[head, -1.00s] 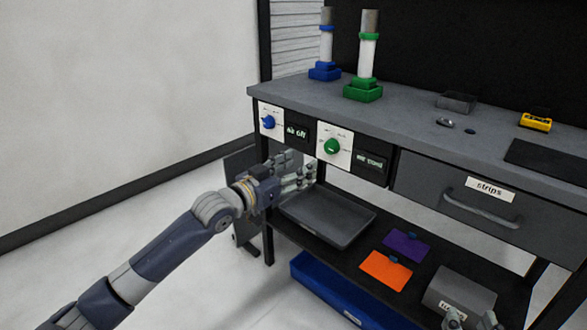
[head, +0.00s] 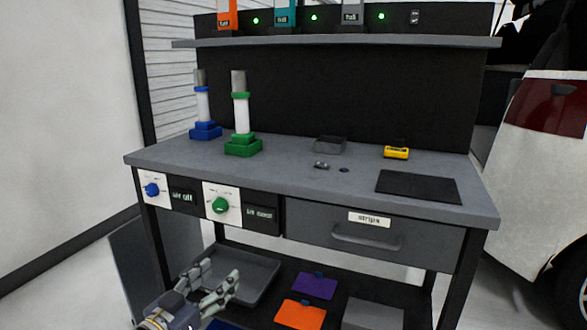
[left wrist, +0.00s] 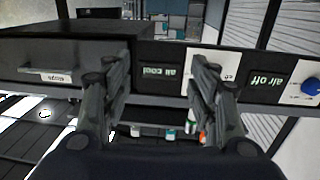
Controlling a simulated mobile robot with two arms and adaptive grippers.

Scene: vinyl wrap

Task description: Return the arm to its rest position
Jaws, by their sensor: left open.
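My left gripper (head: 209,289) is low at the left of the head view, in front of the workbench and below its knob panels. Its fingers are apart and nothing shows between them. In the left wrist view its fingers (left wrist: 160,85) stand apart, facing the bench front with the "air cool" label (left wrist: 160,71) between them. The workbench (head: 260,180) carries a blue knob (head: 152,190) and a green knob (head: 220,205) on white panels. My right gripper does not show in the head view now.
On the bench stand a blue-based cylinder (head: 205,110), a green-based cylinder (head: 241,120), a small tray (head: 330,145), a yellow tool (head: 396,152) and a dark mat (head: 418,186). A grey tray (head: 240,280), purple packet (head: 315,286) and orange packet (head: 300,314) lie below. A car (head: 540,180) is right.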

